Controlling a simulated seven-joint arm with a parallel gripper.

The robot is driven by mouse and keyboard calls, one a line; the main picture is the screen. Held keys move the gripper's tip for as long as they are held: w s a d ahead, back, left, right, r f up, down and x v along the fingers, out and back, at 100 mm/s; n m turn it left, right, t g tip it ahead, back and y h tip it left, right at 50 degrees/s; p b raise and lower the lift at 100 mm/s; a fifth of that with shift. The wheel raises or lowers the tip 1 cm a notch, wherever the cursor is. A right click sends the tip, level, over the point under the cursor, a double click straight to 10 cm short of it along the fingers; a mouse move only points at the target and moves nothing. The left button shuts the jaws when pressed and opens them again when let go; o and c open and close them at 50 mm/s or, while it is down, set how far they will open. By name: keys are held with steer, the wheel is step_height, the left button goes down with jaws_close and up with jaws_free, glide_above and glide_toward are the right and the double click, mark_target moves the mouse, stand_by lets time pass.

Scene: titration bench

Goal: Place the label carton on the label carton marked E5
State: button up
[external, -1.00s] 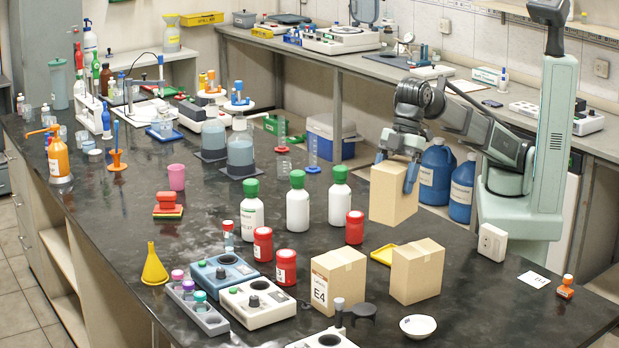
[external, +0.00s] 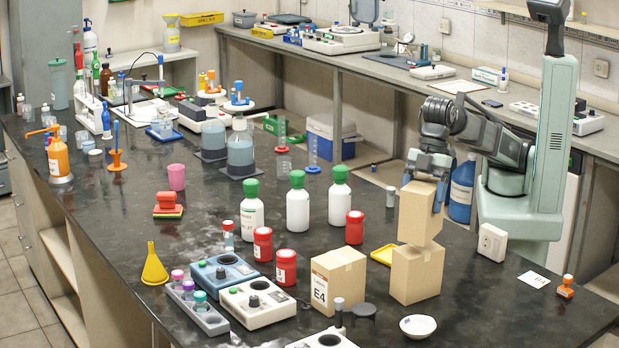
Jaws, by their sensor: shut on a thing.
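My gripper (external: 432,185) is shut on a plain tan label carton (external: 416,218), with its fingers on the carton's sides near the top. The held carton is upright, directly over a second tan carton (external: 414,276) that stands on the black bench. Its lower edge overlaps the second carton's top in the picture; I cannot tell whether they touch. No mark shows on the second carton's visible faces, so I cannot read E5 there. A third carton, marked E4 (external: 338,280), stands just to its left.
A yellow tray (external: 383,254) lies behind the cartons. Red jars (external: 354,228) and white bottles with green caps (external: 339,198) stand to the left. A white bowl (external: 418,327) and a black stand (external: 363,312) are in front.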

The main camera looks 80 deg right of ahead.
steer(key=shift+f, duration=1.65)
steer(key=shift+f, duration=0.15)
steer(key=o, duration=1.1)
steer(key=shift+c, duration=0.2)
steer(key=v, duration=1.2)
